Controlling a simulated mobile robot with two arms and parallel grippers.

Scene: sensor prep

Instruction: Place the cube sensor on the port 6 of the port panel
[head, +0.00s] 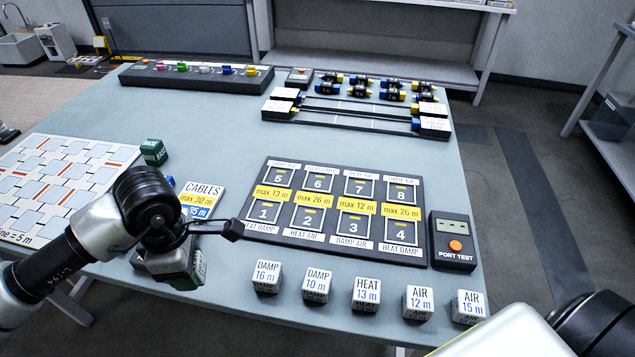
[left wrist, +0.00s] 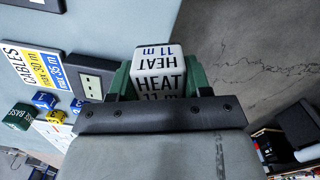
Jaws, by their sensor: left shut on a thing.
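My left gripper (head: 186,270) is at the table's front edge, left of the port panel. In the left wrist view its green fingers (left wrist: 155,82) are shut on a white cube sensor (left wrist: 158,75) marked HEAT 11 m. In the head view the arm mostly hides that cube. The dark port panel (head: 262,226) lies flat in the middle of the table. Port 6 (head: 318,184) is in its back row, second from left, below a HEAT DAMP label and above a yellow max 26 m label. No cube stands on the panel. My right gripper is out of view.
Several cubes stand along the front edge, including DAMP 16 m (head: 267,277) and AIR 15 m (head: 468,306). The port tester (head: 453,241) is right of the panel. The CABLES sign (head: 203,197) and green base cube (head: 154,152) are left. Bare table lies behind the panel.

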